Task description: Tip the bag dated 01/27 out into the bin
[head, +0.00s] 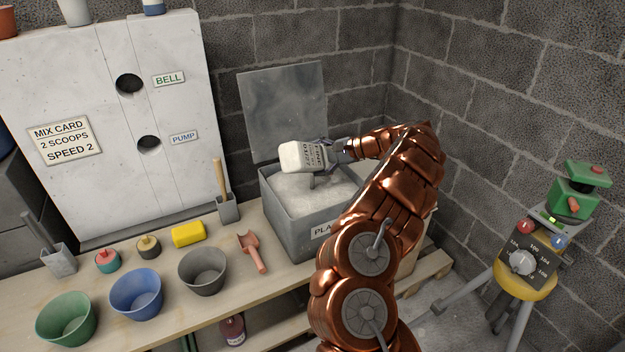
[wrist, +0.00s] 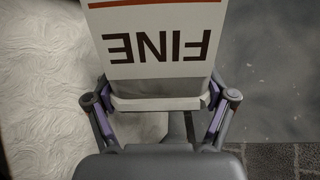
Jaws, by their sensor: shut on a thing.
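A pale bag (head: 303,156) with a printed label is held on its side above the bin (head: 290,222). Its label shows small print that looks like 01/27 in the head view. In the wrist view the bag (wrist: 150,72) shows the word FINE upside down under an orange stripe. My gripper (head: 338,150) is shut on one end of the bag; its fingers (wrist: 160,100) sit at both sides of it. The grey bin is open and holds white powder (head: 310,190). A small grey shape under the bag is unclear. I cannot tell whether anything pours out.
The bin's raised lid (head: 285,108) stands behind it against the block wall. A tripod device (head: 528,262) stands right.

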